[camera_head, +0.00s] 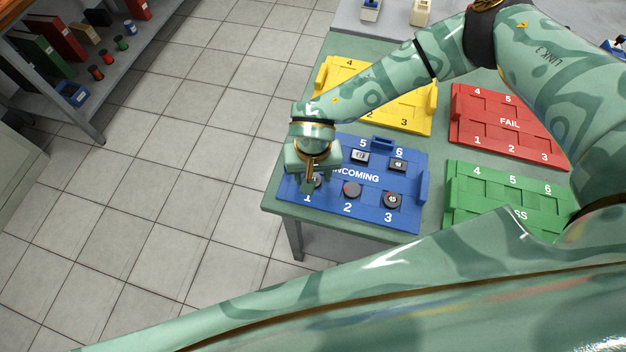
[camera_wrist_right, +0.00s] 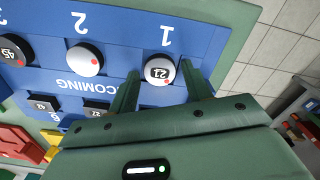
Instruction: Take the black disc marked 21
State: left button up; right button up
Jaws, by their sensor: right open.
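The disc marked 21 (camera_wrist_right: 160,70) sits at position 1 of the blue INCOMING tray (camera_head: 330,198). In the right wrist view it is round, with a dark label, a pale rim and a red dot. My right gripper (camera_wrist_right: 160,78) is open over the tray, with one finger on each side of this disc. I cannot tell whether the fingers touch it. In the head view my right gripper (camera_head: 317,180) points down at position 1 and hides most of the disc. My left gripper is not in view.
A disc with a red dot (camera_head: 352,189) sits at position 2, and a disc marked 45 (camera_head: 392,200) at position 3. Blocks (camera_head: 360,156) stand at positions 5 and 6. Yellow (camera_head: 375,75), red (camera_head: 490,135) and green (camera_head: 490,200) trays lie nearby. The table's left edge is close.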

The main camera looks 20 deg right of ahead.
aim_at(313, 179)
jog(key=c, duration=0.8)
jog(key=shift+o, duration=0.2)
jog(key=shift+r+p, duration=2)
jog(key=shift+r, duration=0.5)
jog(key=shift+f, duration=0.1)
